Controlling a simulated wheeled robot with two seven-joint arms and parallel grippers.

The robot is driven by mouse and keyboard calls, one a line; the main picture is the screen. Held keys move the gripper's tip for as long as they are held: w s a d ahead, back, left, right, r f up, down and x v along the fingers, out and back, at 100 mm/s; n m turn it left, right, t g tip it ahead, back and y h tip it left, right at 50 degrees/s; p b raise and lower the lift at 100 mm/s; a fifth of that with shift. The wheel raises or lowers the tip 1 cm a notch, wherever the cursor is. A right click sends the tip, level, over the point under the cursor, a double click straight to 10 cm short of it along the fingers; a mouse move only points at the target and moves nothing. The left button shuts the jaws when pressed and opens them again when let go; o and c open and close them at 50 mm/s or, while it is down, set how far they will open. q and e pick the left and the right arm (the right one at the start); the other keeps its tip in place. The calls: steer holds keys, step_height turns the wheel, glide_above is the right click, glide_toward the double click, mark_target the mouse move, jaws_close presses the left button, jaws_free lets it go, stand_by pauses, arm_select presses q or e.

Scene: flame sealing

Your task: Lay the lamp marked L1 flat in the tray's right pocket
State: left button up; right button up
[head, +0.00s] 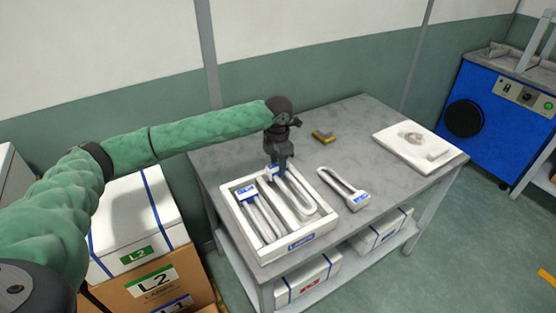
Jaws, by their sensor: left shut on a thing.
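My left gripper (277,167) is shut on the base of a white U-shaped lamp (297,195) with a blue-marked base. The lamp is over the right pocket of the white tray (287,244), its bend toward the tray's right side. I cannot tell whether it touches the pocket floor. Another U-shaped lamp (262,215) lies in the left pocket, its blue-marked base (247,194) at the far end. A third lamp (345,188) lies on the table right of the tray. The lamp markings are too small to read. My right gripper is out of view.
The grey table (345,135) has free room behind and right of the tray. A white board (420,145) lies at the right end. Cartons (150,280) stand left of the table. A blue machine (505,115) stands far right.

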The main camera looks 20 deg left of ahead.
arm_select(q)
steer(key=shift+f, duration=1.8)
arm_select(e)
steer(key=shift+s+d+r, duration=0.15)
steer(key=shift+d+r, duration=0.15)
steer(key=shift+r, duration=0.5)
arm_select(q)
steer(key=o, duration=1)
steer(key=shift+o, duration=0.7)
steer(key=c, duration=0.3)
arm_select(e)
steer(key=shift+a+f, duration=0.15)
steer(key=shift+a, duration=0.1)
